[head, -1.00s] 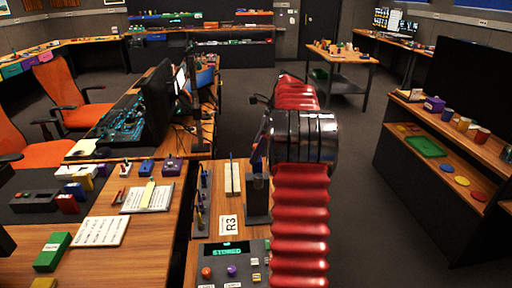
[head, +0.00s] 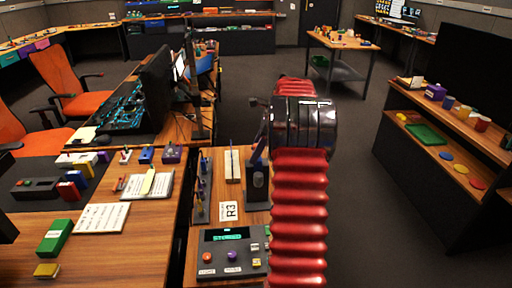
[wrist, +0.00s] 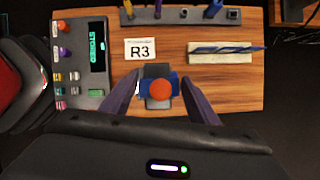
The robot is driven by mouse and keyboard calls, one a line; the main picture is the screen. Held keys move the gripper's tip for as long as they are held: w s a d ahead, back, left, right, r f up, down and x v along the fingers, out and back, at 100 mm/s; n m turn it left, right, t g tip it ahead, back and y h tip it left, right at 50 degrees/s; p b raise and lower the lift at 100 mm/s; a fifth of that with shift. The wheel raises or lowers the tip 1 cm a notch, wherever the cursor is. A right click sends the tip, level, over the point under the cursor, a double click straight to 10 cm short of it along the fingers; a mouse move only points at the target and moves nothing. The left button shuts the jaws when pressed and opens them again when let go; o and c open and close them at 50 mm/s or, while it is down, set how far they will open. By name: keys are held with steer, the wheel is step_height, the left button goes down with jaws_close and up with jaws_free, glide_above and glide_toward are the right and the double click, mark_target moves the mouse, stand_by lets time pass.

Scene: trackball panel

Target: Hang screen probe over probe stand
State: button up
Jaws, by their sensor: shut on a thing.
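The screen probe (wrist: 160,89), blue with an orange ball, is between the two purple-grey fingers of my gripper (wrist: 160,86) in the wrist view. My gripper is shut on it. The dark upright probe stand (head: 257,187) is on the wooden bench beside the R3 label. In the wrist view a grey part of the stand (wrist: 158,71) shows behind the probe. I cannot tell whether the probe touches the stand. In the head view, my red arm hides most of the gripper and probe.
A console with a green STORED display (head: 228,252) is at the bench's near end. A rack of upright tools (head: 201,192) and a cream block (head: 233,168) with blue slim tools (wrist: 226,49) stand nearby. Open floor (head: 355,190) lies right of the bench.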

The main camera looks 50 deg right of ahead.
steer(key=shift+f, duration=0.95)
steer(key=o, duration=1.8)
steer(key=v, duration=1.3)
steer(key=shift+d+r, duration=0.2)
steer(key=shift+r, duration=0.05)
